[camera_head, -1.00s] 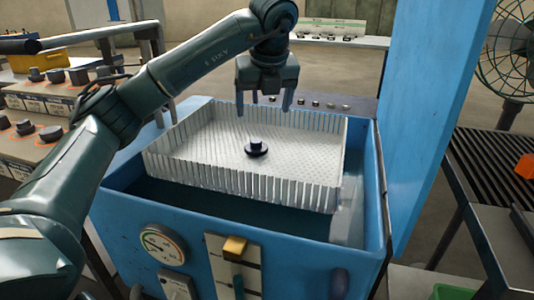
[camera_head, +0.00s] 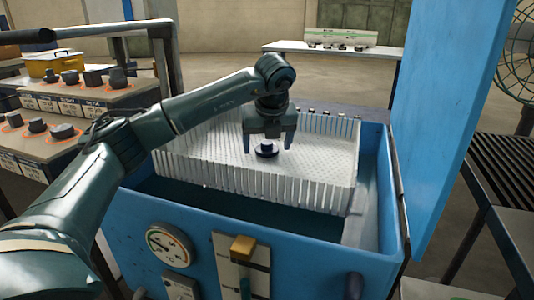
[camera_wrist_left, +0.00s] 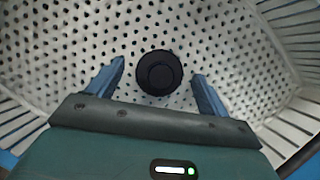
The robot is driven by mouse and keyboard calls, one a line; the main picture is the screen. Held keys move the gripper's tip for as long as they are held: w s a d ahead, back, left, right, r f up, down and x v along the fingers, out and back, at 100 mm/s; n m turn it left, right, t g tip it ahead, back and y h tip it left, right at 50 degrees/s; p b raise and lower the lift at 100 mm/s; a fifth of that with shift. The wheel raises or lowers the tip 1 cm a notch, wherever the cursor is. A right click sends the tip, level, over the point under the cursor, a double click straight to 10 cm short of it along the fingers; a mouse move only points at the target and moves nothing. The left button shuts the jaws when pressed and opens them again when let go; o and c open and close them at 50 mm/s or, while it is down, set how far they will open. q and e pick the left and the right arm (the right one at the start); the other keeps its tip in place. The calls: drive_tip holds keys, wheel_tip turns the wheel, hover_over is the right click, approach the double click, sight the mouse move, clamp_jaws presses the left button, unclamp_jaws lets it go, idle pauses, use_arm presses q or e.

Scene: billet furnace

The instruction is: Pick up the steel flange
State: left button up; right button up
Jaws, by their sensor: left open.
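The steel flange (camera_head: 267,151) is a small dark round piece with a raised hub, standing on the perforated floor of a white basket (camera_head: 250,180). In the left wrist view the flange (camera_wrist_left: 159,72) shows from above as a dark disc, just beyond and between the fingertips. My left gripper (camera_head: 271,148) is open and empty over the basket, its fingers pointing down close to the flange. It also shows in the left wrist view (camera_wrist_left: 157,85), with a finger on each side and clear of the flange. My right gripper is not in view.
The basket sits in a blue tank (camera_head: 310,258) with a raised blue lid (camera_head: 445,100) on the right. A bench with several dark parts (camera_head: 70,78) stands at the left. A roller table (camera_head: 505,170) is at the right. Slatted walls surround the basket floor.

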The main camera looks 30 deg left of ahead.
use_arm(q)
drive_tip(key=shift+c, duration=0.2)
drive_tip(key=shift+r, duration=0.1)
drive_tip(key=c, duration=1.3)
